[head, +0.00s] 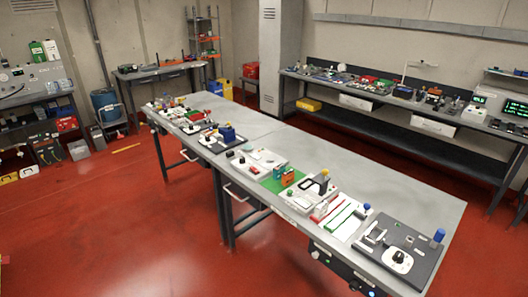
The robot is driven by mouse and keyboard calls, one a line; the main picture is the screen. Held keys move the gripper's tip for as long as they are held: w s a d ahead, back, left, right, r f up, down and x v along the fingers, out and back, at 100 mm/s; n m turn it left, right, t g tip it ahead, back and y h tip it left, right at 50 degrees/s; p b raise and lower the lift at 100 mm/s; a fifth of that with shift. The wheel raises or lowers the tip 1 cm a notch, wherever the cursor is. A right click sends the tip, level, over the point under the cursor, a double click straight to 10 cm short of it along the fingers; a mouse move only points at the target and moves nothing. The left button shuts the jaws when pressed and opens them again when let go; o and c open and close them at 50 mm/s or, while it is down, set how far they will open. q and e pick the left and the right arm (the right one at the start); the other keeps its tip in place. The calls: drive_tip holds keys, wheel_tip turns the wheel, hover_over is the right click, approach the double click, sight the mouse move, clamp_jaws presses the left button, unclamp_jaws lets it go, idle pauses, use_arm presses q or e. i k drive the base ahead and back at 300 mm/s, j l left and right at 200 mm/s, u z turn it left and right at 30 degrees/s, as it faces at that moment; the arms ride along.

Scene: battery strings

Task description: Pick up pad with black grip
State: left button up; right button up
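A long grey workbench (427,190) crosses the view and carries a row of small boards. On the dark board at its near right end, a white rounded plate with a black knob (398,257) lies flat. Farther along, a white board carries an upright black handle-shaped part (323,181). A dark board farther left also has a white plate with a black knob (209,139). I cannot tell which of these is the pad with black grip. Neither of my grippers is in view.
A second bench (455,116) with devices runs along the back wall. The red floor (100,220) in front of the workbench is mostly clear.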

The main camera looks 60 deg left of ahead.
sight(230, 154)
drive_tip(key=u, duration=2.25)
drive_tip(key=i+j+z, duration=0.15)
drive_tip(key=z, duration=0.3)
drive_tip(key=i+j+z, duration=0.15)
drive_tip(key=z, duration=0.3)
